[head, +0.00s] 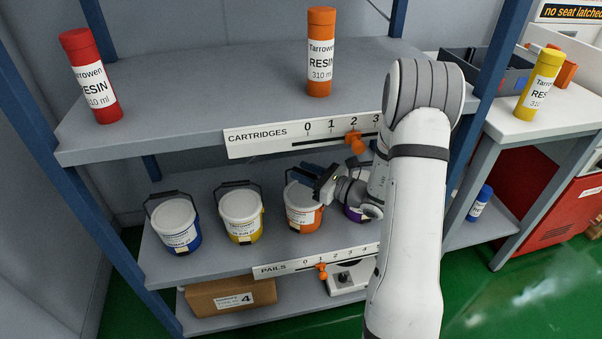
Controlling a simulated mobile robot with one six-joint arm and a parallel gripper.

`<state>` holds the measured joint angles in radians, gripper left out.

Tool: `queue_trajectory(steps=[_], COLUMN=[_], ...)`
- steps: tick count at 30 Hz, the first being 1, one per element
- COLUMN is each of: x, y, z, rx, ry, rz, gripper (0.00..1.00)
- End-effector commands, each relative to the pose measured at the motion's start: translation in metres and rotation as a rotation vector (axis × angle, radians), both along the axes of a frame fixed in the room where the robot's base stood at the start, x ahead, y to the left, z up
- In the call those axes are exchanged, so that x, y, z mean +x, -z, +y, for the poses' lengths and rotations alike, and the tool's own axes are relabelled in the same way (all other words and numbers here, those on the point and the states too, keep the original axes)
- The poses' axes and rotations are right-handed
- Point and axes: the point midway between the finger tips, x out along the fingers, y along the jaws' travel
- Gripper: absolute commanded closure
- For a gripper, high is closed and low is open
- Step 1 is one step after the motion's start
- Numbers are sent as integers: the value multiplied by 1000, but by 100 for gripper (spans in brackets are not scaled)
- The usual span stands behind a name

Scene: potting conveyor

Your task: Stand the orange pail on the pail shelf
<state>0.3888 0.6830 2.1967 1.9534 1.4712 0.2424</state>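The orange pail (304,215), with a white lid and an orange band, is upright on the pail shelf (215,254), the middle level labelled PAILS. It is between the yellow pail (241,216) and the purple pail (354,213). My gripper (306,175) reaches in from the right, with its dark fingers over the orange pail's lid and near its handle. The fingers hide part of the lid and handle, and I cannot tell whether they are closed on the handle. My arm partly hides the purple pail.
A blue pail (175,226) stands at the shelf's left. The cartridge shelf (210,105) above bears a red cartridge (91,78) and an orange cartridge (320,55). A box (230,296) sits below. The blue rack post (490,70) is right of my arm.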

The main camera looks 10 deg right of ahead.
Motion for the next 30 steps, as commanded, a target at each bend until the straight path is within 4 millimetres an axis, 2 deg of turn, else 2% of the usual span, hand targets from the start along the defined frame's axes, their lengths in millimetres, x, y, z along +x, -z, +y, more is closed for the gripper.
queue_trajectory(steps=[5,18,24,30], x=[-9,-71,-83,-85], y=[-3,-3,-3,-2], z=[-12,-73,-85,-86], rx=[1,1,1,0], ry=[5,5,3,1], rz=[1,1,1,0], gripper=[65,65,65,65])
